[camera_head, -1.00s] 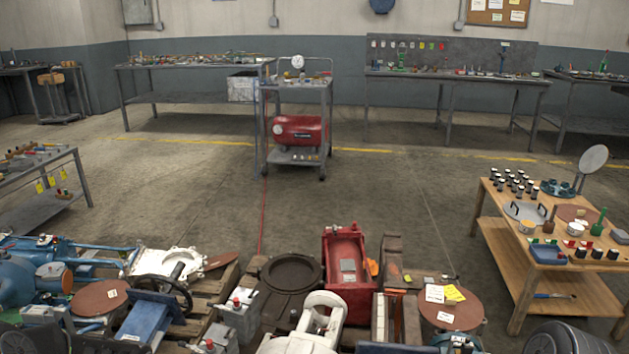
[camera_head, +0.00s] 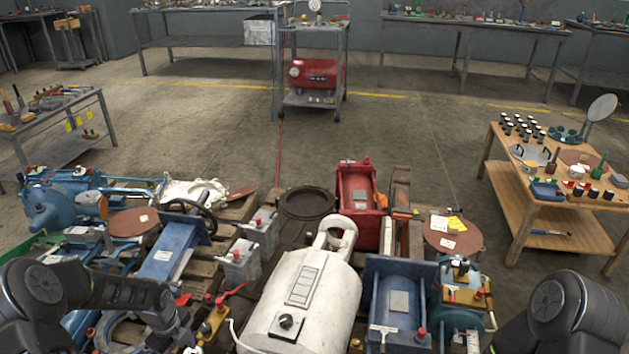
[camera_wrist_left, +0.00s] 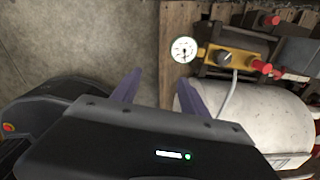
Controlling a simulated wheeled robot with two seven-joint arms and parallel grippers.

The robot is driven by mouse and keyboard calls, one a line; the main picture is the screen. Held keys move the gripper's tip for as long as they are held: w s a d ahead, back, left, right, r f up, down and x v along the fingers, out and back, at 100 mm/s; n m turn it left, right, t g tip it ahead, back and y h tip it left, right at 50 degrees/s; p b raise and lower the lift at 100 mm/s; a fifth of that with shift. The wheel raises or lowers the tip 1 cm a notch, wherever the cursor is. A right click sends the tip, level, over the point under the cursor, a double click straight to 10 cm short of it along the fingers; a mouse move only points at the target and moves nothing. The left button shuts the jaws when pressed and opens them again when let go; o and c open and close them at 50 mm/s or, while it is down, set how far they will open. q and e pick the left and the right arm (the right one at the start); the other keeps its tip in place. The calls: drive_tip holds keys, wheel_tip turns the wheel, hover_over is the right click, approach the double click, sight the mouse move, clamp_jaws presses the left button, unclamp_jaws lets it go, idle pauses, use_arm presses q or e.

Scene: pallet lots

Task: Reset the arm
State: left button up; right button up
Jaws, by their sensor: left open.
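My left arm enters the head view from the lower left, above the loaded pallets, and bends down at the bottom edge. In the left wrist view my left gripper (camera_wrist_left: 160,90) shows two dark purple fingers standing apart with nothing between them. Beyond the fingers are bare floor and a pallet edge. A white tank (camera_wrist_left: 262,122) lies to the right of the fingers, and it also shows in the head view (camera_head: 312,295). Only a link of my right arm shows at the lower right of the head view; its gripper is out of frame.
A dial gauge (camera_wrist_left: 184,50) and a yellow valve block (camera_wrist_left: 238,60) are near my left fingers. Blue machinery (camera_head: 165,255), a red housing (camera_head: 358,200) and a blue motor (camera_head: 398,300) crowd the pallets. A wooden table (camera_head: 520,195) stands right.

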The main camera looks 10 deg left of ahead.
use_arm(q)
drive_tip(key=s+d+f+n+t+h, duration=0.1)
drive_tip(key=s+d+f+n+h, duration=0.1)
drive_tip(key=d+n, duration=0.7)
drive_tip(key=s+d+f+n+t+h, duration=0.1)
drive_tip(key=d+f+n, duration=0.2)
drive_tip(key=d+n, duration=0.65)
drive_tip(key=s+d+n+g+h, duration=0.15)
drive_tip(key=s+d+n, duration=0.35)
drive_tip(key=s+d, duration=1.05)
wheel_tip(320, 180, up, 17)
drive_tip(key=s+a+p, duration=0.1)
drive_tip(key=p, duration=1.6)
drive_tip(key=shift+s+a+f+p, duration=0.2)
drive_tip(key=shift+s+a+p, duration=0.05)
drive_tip(key=shift+a+p, duration=0.05)
drive_tip(key=shift+y, duration=0.25)
